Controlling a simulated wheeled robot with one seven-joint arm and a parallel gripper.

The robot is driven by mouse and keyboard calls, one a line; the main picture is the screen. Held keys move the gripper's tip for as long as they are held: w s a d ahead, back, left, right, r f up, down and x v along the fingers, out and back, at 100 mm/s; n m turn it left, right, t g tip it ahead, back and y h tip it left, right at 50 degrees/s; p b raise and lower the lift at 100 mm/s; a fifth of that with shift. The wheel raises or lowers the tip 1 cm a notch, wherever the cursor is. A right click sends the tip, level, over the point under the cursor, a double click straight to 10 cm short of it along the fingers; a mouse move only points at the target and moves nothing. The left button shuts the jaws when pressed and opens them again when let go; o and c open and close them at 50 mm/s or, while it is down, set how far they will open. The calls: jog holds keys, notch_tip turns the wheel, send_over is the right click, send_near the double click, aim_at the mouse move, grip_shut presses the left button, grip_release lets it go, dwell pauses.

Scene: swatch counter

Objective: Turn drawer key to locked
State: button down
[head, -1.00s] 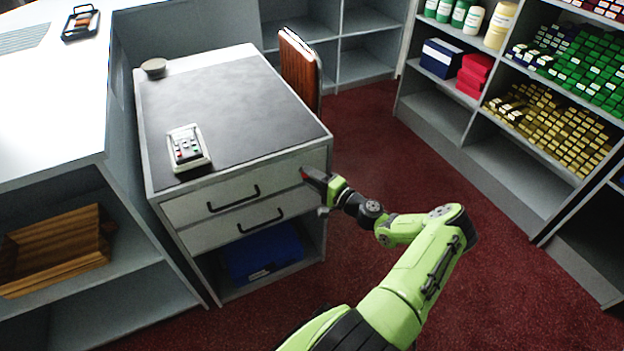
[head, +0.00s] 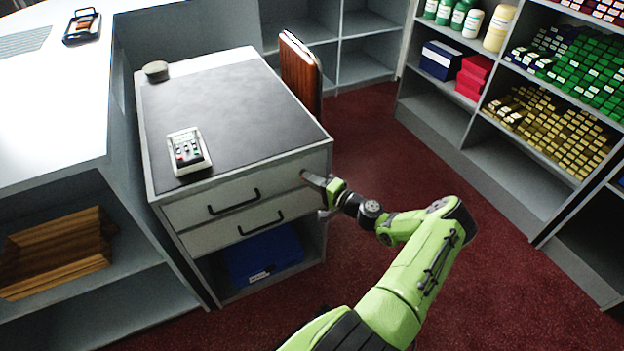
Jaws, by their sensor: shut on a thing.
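The drawer unit (head: 150,192) has two light drawers with black bar handles, the upper drawer (head: 185,211) and the lower drawer (head: 205,236). Both fronts look closed. My gripper (head: 306,176) is at the right end of the upper drawer's front, shut on the drawer key there. The key and its lock are hidden behind the fingers, so I cannot tell the key's angle.
A blue box (head: 262,258) lies under the drawers. Red carpet (head: 400,150) is open to the right, before the shelves.

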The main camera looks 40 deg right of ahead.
jog(key=shift+w+a+r+n+g+h+b, duration=0.15)
jog(key=shift+n+g+h, duration=0.7)
jog(key=shift+n, duration=1.1)
jog(key=shift+s+a+r+n+g+h+b, duration=0.2)
jog(key=shift+n+g+h, duration=0.65)
jog(key=shift+n, duration=1.15)
jog(key=shift+w+a+n+g+h+b, duration=0.2)
jog(key=shift+n+g+h, duration=0.6)
jog(key=shift+n, duration=1.15)
jog(key=shift+h, duration=0.4)
jog(key=c, duration=1.2)
grip_release()
jog(key=shift+d, duration=0.1)
jog(key=v, duration=1.2)
jog(key=shift+f+t, duration=0.15)
jog(key=shift+t, duration=0.15)
